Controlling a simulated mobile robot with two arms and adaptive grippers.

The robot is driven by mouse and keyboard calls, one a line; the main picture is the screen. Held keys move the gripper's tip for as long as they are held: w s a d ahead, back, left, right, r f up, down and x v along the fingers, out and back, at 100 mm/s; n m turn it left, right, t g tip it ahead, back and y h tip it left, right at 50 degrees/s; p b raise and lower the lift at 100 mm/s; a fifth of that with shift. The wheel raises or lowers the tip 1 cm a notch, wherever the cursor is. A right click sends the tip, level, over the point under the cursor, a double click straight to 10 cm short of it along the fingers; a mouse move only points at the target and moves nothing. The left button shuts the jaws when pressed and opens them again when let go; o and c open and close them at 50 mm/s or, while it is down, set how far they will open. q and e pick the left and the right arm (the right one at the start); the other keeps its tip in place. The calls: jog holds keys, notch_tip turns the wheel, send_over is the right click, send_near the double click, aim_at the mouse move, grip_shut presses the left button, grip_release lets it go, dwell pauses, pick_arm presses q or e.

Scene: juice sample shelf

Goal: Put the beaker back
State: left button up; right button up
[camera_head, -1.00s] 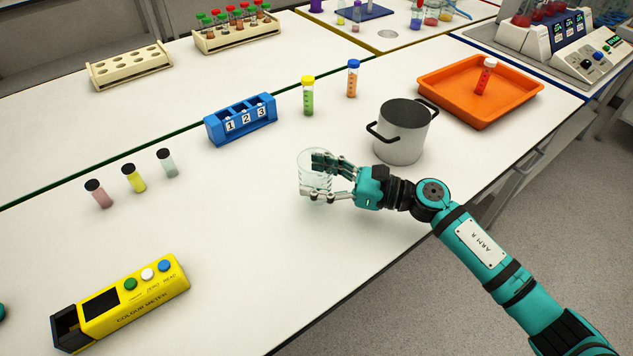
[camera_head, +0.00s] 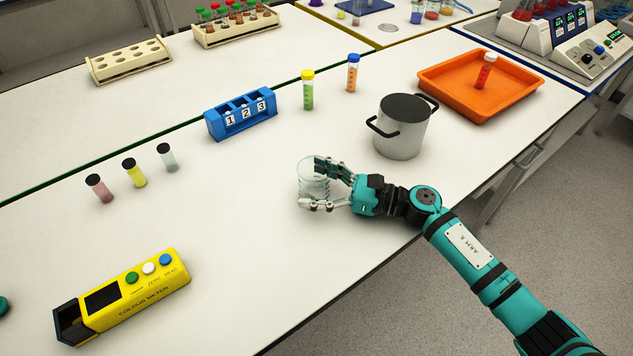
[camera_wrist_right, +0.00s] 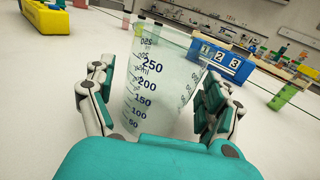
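The clear glass beaker (camera_head: 313,174) is upright at the white table's surface, left of the pot. It looks empty, and its blue volume marks show in the right wrist view (camera_wrist_right: 150,95). My right gripper (camera_head: 326,188) has its fingers spread on either side of the beaker. In the right wrist view, a gap shows between the left finger and the glass; the right finger is close to the glass, and contact there is unclear.
A grey pot (camera_head: 402,127) stands just right of the beaker, before an orange tray (camera_head: 440,83). A blue numbered rack (camera_head: 241,117) and two capped tubes are behind. Three vials and a yellow colour meter (camera_head: 125,295) lie left. The table around the beaker's left is clear.

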jog(key=shift+r+p, duration=0.3)
jog(key=shift+p, duration=0.05)
jog(key=b+v, duration=0.1)
jog(key=v, duration=0.2)
jog(key=b+v, duration=0.1)
jog(key=v, duration=0.3)
jog(key=b+v, duration=0.1)
jog(key=v, duration=0.2)
jog(key=shift+s+d+f+b, duration=0.15)
jog(key=shift+d+f+b, duration=0.1)
jog(key=shift+d+b, duration=0.15)
jog(key=shift+s+d+r, duration=0.15)
jog(key=shift+d, duration=0.4)
jog(key=shift+d, duration=0.1)
